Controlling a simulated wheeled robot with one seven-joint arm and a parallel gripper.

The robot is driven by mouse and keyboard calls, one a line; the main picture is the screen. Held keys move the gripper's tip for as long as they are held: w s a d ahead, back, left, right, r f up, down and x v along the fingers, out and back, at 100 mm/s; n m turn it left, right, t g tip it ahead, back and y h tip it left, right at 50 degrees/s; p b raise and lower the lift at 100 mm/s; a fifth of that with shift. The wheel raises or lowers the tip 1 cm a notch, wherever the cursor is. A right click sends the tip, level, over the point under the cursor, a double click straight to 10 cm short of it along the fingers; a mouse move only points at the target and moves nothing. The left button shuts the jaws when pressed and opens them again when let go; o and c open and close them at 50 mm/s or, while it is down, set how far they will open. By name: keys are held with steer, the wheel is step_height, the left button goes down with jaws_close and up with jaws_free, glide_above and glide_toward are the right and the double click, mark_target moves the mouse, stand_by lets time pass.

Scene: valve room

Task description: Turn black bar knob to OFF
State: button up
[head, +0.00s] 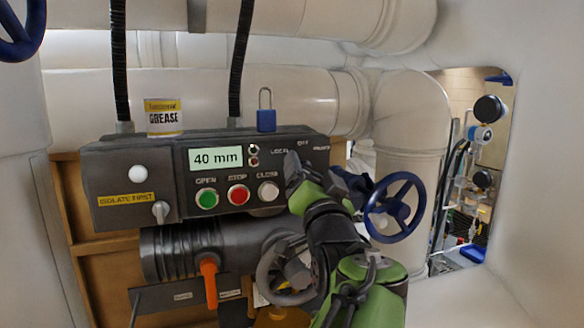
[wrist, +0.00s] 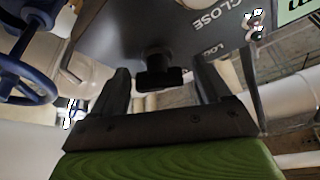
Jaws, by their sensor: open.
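The black bar knob (wrist: 160,78) sticks out from the dark control panel in the wrist view, its bar lying roughly crosswise in that picture. My gripper (wrist: 160,92) is open, with one finger on each side of the knob in the picture. I see no clear contact, and cannot tell how far the fingertips reach past it. In the head view my gripper (head: 319,178) is at the right end of the control box (head: 220,160) and hides the knob. Selector lettering shows just above it, with "LOCAL" at left; the knob's present setting is unclear.
Left of my gripper are the green OPEN (head: 206,199), red STOP (head: 238,194) and white CLOSE (head: 268,191) buttons. A blue handwheel (head: 394,207) stands close on the right. A blue padlock (head: 266,119) and grease tin (head: 163,116) are on top of the box.

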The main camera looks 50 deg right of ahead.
steer(key=shift+d+f, duration=0.1)
steer(key=shift+f, duration=0.05)
steer(key=c, duration=1)
steer(key=shift+w+m+g+p, duration=0.1)
steer(key=shift+m+g+p, duration=0.2)
steer(key=shift+m, duration=0.3)
steer(key=shift+c, duration=0.2)
steer(key=shift+m+h+p, duration=0.3)
steer(key=shift+m+p, duration=0.05)
steer(key=shift+m, duration=0.45)
steer(key=m+g, duration=0.2)
steer(key=m, duration=0.1)
steer(key=shift+p, duration=0.35)
steer(key=m+g, duration=0.1)
steer(key=m, duration=0.3)
steer(key=shift+g, duration=0.3)
steer(key=shift+f+m+g+y+b, duration=0.1)
steer(key=shift+m+g+y+b, duration=0.4)
steer(key=shift+m, duration=1.4)
steer(key=o, duration=1)
